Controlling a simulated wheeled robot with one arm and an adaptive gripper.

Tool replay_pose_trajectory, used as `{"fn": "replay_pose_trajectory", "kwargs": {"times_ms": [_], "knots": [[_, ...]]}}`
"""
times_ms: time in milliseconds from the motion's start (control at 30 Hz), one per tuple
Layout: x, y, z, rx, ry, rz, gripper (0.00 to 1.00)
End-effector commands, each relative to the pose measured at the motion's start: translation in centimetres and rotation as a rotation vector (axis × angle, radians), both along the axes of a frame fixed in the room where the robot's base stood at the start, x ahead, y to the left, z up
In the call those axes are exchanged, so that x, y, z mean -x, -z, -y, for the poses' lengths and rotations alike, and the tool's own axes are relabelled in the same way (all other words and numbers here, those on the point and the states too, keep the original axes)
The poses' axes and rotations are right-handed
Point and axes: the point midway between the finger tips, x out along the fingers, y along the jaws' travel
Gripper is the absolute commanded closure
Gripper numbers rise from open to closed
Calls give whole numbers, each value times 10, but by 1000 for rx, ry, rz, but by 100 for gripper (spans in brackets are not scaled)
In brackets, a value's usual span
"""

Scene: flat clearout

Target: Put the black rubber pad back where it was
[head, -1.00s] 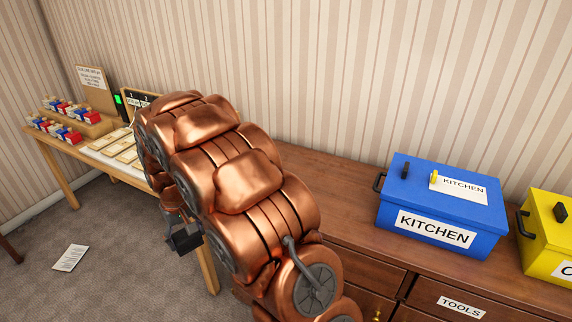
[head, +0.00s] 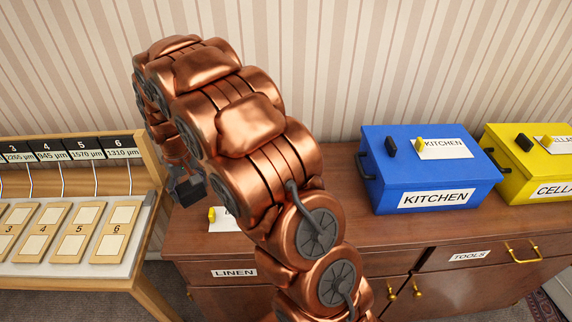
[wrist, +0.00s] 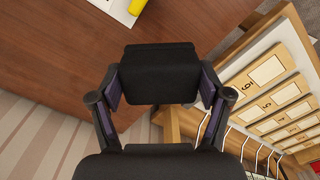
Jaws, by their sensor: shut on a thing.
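The black rubber pad (wrist: 160,70) is held between the two fingers of my gripper (wrist: 160,88) in the wrist view. Its broad dark face shows, with a finger pressed at each side. In the head view the gripper (head: 186,186) hangs at the end of my copper arm, in front of the left end of the wooden cabinet, with a dark block at its tip. My arm hides part of the cabinet top. The spot the pad came from cannot be told from these frames.
A wooden rack (head: 147,160) with numbered boards and gauges stands left of the cabinet (head: 330,185). Blue KITCHEN (head: 430,185) and yellow (head: 535,170) boxes stand to the right.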

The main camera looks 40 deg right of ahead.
Motion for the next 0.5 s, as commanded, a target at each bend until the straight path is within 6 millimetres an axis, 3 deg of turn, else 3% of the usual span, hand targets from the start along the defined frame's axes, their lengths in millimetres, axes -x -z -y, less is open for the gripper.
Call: {"fn": "replay_pose_trajectory", "kwargs": {"times_ms": [167,500], "knots": [[11,3,37,0,-76,1,67],[67,1,146,-2,-368,0,67]]}}
